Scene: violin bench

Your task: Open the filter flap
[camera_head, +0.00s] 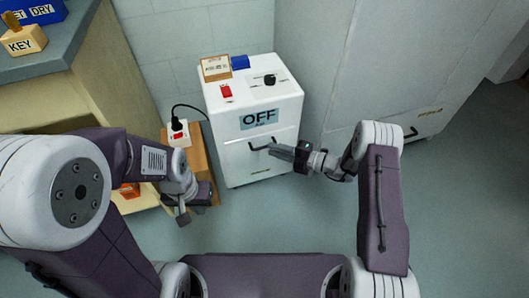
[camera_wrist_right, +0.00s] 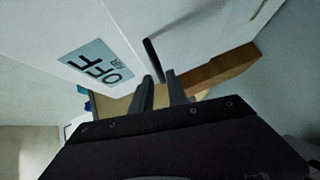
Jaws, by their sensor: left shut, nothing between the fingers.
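A white machine (camera_head: 245,110) stands against the wall with a blue OFF sign (camera_head: 259,119) on its front. Below the sign is a front panel (camera_head: 240,163), seemingly the filter flap, lying flush with the machine. A dark bar handle (camera_head: 259,147) is on it and also shows in the right wrist view (camera_wrist_right: 152,56). My right gripper (camera_head: 273,149) is at this handle. Its fingers (camera_wrist_right: 161,82) are apart, with the handle's near end between them; firm contact cannot be seen. My left gripper (camera_head: 183,217) is shut and empty, low at the left, away from the machine.
A red switch (camera_head: 226,91), black knob (camera_head: 270,80), wooden box (camera_head: 215,68) and blue block (camera_head: 240,62) are on the machine's top. A power socket (camera_head: 178,133) with a plugged black cable stands left. A tall cabinet (camera_head: 390,65) stands right. Floor in front is clear.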

